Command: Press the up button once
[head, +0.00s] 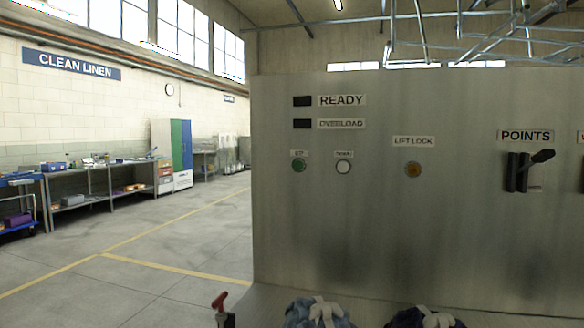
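The up button (299,165) is a round green button on the left part of a grey metal control panel (350,235). A small label above it appears to read UP. A white button (344,166), whose label looks like DOWN, sits just to its right at the same height. Neither of my grippers shows in the head view, so nothing is seen touching the buttons.
Dark READY (302,101) and OVERLOAD (302,124) indicators sit above the buttons. An amber LIFT LOCK button (413,169) and a black POINTS lever (528,168) are further right. Below stand a red-topped handle (219,299) and two blue bundles (300,315). Open floor lies left.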

